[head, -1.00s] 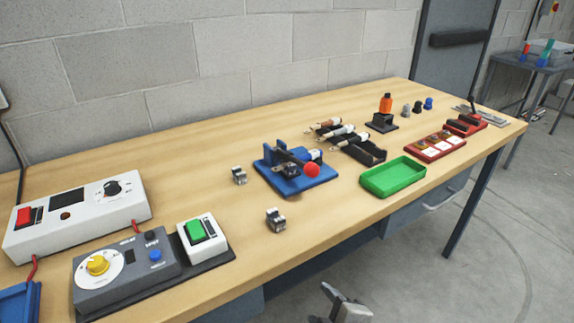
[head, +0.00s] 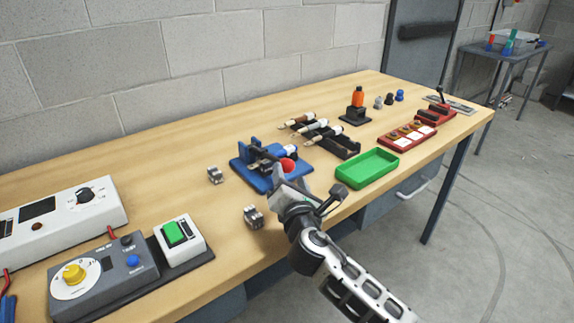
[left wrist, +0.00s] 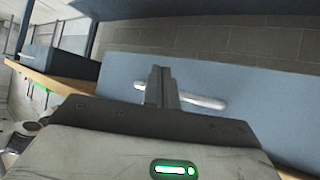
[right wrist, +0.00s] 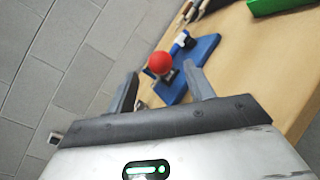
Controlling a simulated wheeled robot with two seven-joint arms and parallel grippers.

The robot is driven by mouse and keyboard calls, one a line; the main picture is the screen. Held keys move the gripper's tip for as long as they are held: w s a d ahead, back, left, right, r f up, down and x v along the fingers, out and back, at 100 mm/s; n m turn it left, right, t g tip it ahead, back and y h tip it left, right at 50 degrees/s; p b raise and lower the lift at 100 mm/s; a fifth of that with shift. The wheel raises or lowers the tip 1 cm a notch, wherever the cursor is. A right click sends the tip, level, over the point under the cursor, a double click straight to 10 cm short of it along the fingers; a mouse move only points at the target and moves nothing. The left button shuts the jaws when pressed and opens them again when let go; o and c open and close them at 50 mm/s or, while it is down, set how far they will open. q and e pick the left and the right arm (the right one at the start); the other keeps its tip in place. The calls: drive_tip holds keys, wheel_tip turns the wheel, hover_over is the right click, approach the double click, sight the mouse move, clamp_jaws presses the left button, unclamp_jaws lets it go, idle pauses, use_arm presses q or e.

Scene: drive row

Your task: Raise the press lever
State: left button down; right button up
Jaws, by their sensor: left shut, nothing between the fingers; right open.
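The press is a blue base (head: 262,182) with a dark lever that ends in a red ball knob (head: 287,165), standing on the wooden bench. In the head view my right gripper (head: 290,180) is just in front of the knob and hides part of the base. In the right wrist view the red knob (right wrist: 160,63) shows beyond and between the spread fingers of my right gripper (right wrist: 165,85), with the blue base (right wrist: 200,55) behind it. The gripper is open and empty. My left gripper (left wrist: 163,75) is shut and empty, facing the blue drawer front below the bench.
Control boxes (head: 105,270) fill the left end of the bench. Dark holders with tools (head: 330,140) are behind the tray.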

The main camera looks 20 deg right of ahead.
sight(289, 169)
drive_tip(key=w, duration=0.5)
drive_tip(key=shift+w+d, duration=0.1)
drive_tip(key=shift+d, duration=0.25)
clamp_jaws()
